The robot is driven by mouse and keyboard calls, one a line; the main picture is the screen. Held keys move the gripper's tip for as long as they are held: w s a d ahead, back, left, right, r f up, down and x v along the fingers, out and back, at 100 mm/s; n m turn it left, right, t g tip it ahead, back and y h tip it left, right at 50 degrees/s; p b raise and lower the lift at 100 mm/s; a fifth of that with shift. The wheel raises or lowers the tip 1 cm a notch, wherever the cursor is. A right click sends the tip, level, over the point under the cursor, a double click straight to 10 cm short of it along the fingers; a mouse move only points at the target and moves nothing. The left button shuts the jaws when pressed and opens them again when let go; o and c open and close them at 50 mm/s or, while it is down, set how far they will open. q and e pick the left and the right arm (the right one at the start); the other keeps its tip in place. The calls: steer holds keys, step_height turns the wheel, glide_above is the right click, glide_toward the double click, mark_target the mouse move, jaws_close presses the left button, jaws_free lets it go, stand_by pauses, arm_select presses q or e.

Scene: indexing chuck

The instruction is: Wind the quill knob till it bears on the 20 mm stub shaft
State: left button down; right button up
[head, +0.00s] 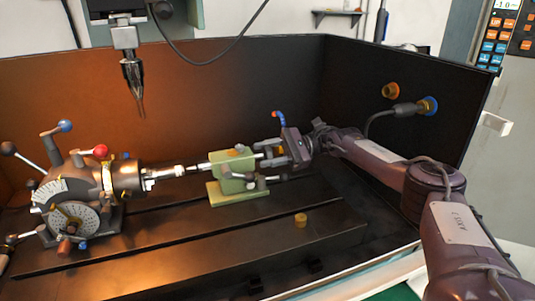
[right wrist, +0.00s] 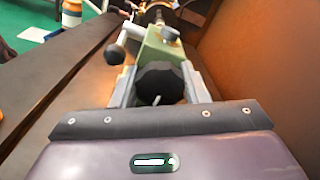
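The indexing chuck (head: 125,178) stands at the left and holds the pale 20 mm stub shaft (head: 165,173), which points right. The green tailstock (head: 232,172) stands to its right, and its quill (head: 203,167) points at the shaft's free end. Whether quill and shaft touch is too small to tell. In the right wrist view the black quill knob (right wrist: 160,82) sits between the two fingers of my right gripper (right wrist: 160,88), close against both. The right gripper (head: 270,153) reaches the tailstock from the right in the head view. My left gripper is not in view.
A spindle with a pointed tool (head: 133,75) hangs above the chuck. A lever with a dark ball (right wrist: 115,54) stands beside the tailstock. Dark walls close the back and right. A small brass piece (head: 300,219) sits on the bed's front; the bed there is otherwise clear.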

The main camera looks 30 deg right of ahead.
steer(key=c, duration=0.4)
steer(key=shift+m, duration=0.3)
